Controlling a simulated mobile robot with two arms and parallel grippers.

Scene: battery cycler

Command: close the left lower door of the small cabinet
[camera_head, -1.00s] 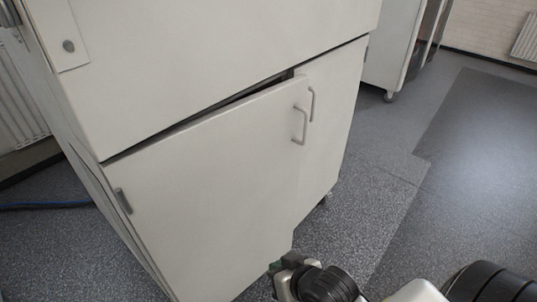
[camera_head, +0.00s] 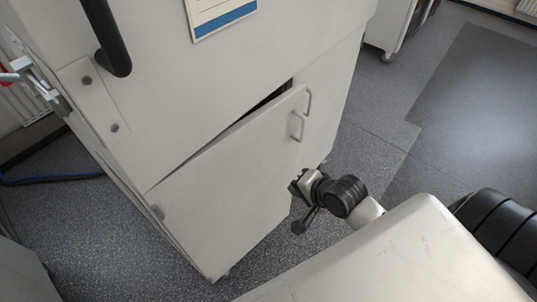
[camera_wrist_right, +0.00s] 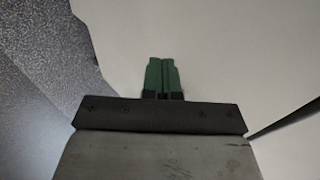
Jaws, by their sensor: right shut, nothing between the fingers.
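The small cabinet (camera_head: 200,75) is off-white. Its left lower door (camera_head: 225,185) is ajar: a dark wedge-shaped gap shows along its top edge, wider towards the handle side. Its bar handle (camera_head: 298,126) is at the upper right corner. The right lower door (camera_head: 330,105) with its own handle looks shut. My right gripper (camera_head: 294,188) is at the door's free right edge, below the handle; I cannot tell whether it touches. In the right wrist view its green fingertips (camera_wrist_right: 162,74) are together and empty, before a pale surface. My left gripper is out of view.
A black handle (camera_head: 114,50) and a metal latch (camera_head: 38,80) are on the upper cabinet. A blue cable (camera_head: 55,178) lies on the floor at left. Another white cabinet (camera_head: 388,28) stands behind. Speckled grey floor (camera_head: 390,110) is open at right.

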